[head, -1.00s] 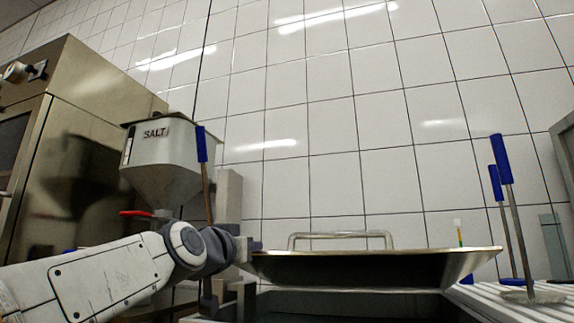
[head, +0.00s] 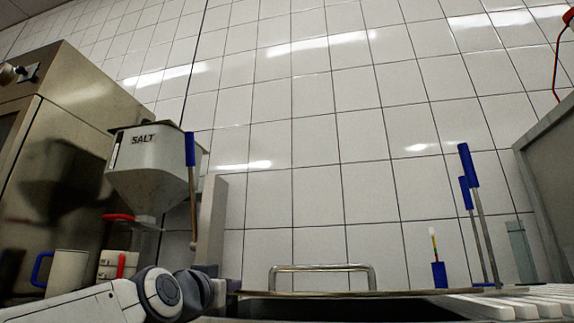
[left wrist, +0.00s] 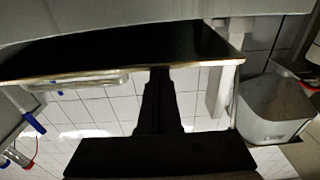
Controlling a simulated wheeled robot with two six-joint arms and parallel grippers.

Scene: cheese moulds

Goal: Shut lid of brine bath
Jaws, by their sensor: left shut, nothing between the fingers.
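The lid (head: 400,294) of the brine bath shows nearly edge-on at the bottom of the head view, with its metal bar handle (head: 322,268) above it. A dark area lies below the lid's edge; I cannot tell whether it is the lid's underside or the bath's opening. My left gripper (head: 226,286) is at the lid's left end, shut and empty. In the left wrist view the shut fingers (left wrist: 160,76) reach the edge of the dark lid (left wrist: 120,42); I cannot tell whether they touch it. My right gripper is out of view.
The salt hopper (head: 150,165) hangs at left, with a mug (head: 68,272) below it. Blue-handled tools (head: 468,168) stand at right by a white slatted rack (head: 510,304). A grey cabinet side (head: 550,190) is at the far right.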

